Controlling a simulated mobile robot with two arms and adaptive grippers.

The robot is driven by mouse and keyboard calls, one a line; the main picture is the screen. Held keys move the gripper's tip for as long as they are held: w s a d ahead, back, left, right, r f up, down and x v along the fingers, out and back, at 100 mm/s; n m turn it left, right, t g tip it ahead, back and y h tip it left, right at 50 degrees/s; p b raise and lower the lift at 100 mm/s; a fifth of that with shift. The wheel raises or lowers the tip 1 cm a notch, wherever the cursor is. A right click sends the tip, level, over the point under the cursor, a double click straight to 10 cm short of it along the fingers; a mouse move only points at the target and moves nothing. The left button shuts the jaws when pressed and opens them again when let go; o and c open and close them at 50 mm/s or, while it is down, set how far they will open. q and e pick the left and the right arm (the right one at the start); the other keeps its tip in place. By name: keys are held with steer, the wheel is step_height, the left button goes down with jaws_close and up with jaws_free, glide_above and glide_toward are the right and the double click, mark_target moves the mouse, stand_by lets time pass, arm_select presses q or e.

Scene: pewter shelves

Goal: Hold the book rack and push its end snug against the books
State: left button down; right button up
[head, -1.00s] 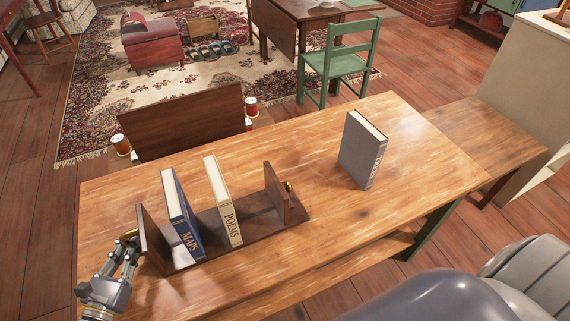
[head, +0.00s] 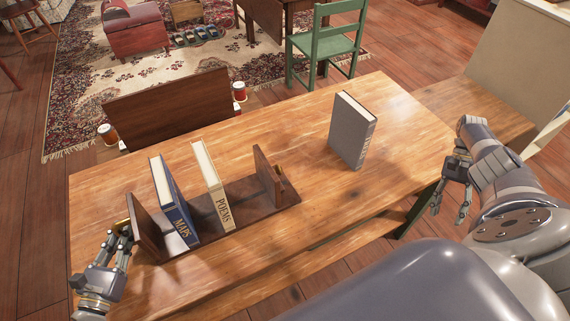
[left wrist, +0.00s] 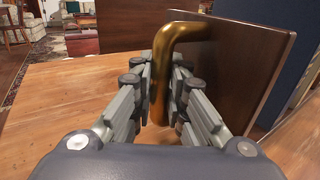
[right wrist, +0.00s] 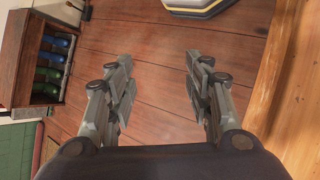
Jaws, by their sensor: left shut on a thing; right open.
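The dark wooden book rack (head: 240,218) lies on the table, with an upright end panel at each side. In it stand the blue MAPS book (head: 174,202), leaning a little, and the cream POEMS book (head: 214,187), with gaps between them and to both ends. My left gripper (head: 124,232) is shut on the brass handle of the rack's left end (head: 145,224); the brass handle (left wrist: 161,85) shows between its fingers in the left wrist view. A brass part (head: 279,170) is on the right end panel (head: 266,176). My right gripper (head: 450,190) is open and empty, off the table's right side.
A grey book (head: 352,131) stands alone on the table (head: 300,130), right of the rack, with bare wood between. A green chair (head: 325,45) stands beyond. A lower wooden surface (head: 480,107) adjoins on the right.

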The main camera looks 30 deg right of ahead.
steer(key=w+a+r+t+h, duration=0.1)
steer(key=w+a+r+t, duration=0.15)
steer(key=w+r, duration=0.6)
steer(key=w+a+r+t+h, duration=0.1)
steer(key=w+r+t, duration=0.25)
steer(key=w, duration=0.95)
steer(key=w+a+r+t+h, duration=0.1)
steer(key=w+r+t, duration=0.1)
steer(key=w+r, duration=0.7)
steer(key=w+a+r+n+t+y, duration=0.1)
steer(key=w+a+r+t, duration=0.25)
steer(key=a+r, duration=0.55)
steer(key=w+a+r+n+t+y, duration=0.1)
steer(key=w+a+r+n+t, duration=0.15)
steer(key=w+a+r, duration=0.45)
steer(key=s+a+y, duration=0.1)
steer(key=s+a, duration=0.3)
steer(key=a, duration=0.2)
steer(key=m+g+y, duration=0.4)
steer(key=m+g, duration=0.1)
steer(key=g, duration=0.1)
glide_toward(281, 168)
steer(key=x, duration=0.8)
steer(key=shift+w+d+f, duration=0.25)
steer(key=shift+w+f, duration=0.1)
steer(key=shift+f, duration=0.05)
steer(key=shift+w+a+f, duration=0.1)
steer(key=shift+a+f, duration=0.15)
steer(key=shift+f, duration=0.05)
